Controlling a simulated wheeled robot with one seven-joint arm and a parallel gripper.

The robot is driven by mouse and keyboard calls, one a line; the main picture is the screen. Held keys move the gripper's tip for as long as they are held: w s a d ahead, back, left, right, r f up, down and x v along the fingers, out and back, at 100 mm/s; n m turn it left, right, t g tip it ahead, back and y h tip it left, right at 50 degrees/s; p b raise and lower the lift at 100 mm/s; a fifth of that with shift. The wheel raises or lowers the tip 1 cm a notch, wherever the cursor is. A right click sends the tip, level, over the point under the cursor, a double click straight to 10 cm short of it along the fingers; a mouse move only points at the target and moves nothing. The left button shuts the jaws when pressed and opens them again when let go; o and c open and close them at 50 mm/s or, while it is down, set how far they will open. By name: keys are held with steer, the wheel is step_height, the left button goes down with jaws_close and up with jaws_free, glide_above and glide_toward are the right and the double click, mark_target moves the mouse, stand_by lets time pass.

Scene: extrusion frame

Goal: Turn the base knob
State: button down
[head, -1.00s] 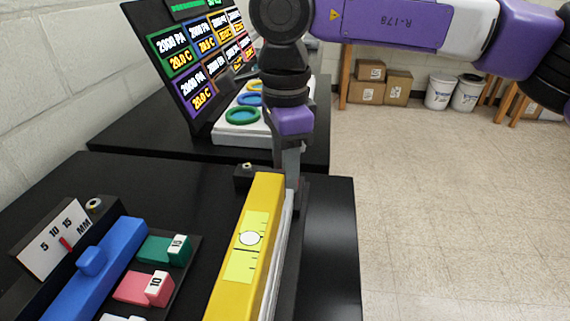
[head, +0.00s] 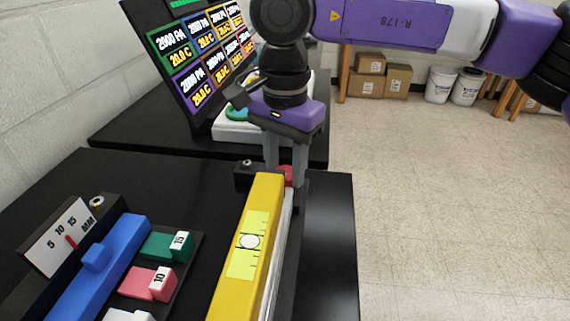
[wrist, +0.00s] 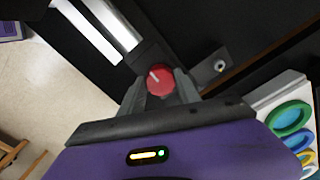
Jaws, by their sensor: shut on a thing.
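The base knob (wrist: 159,80) is red with a white pointer line, and sits at the end of the extrusion frame in the wrist view. In the head view only a sliver of the knob (head: 288,174) shows behind the end of the yellow level. My gripper (wrist: 160,85) is shut on the knob, with one grey finger on each side of it. In the head view my gripper (head: 286,170) points down at the far end of the yellow level (head: 246,250). The level has a pale label with a round bubble and hides part of the fingers' tips.
A blue bar gauge (head: 97,270) with a millimetre scale (head: 62,236) lies at left, beside a green block (head: 168,245) and a pink block (head: 150,283). Behind stand a panel of coloured readouts (head: 195,60) and a white base with coloured rings. Floor at right is open.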

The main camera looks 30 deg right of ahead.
steer(key=shift+r, duration=0.1)
stand_by(0.3)
steer(key=c, duration=0.9)
jaws_free()
steer(key=shift+o, duration=0.2)
step_height(320, 180, up, 8)
steer(key=shift+f+p, duration=0.15)
steer(key=shift+p, duration=0.3)
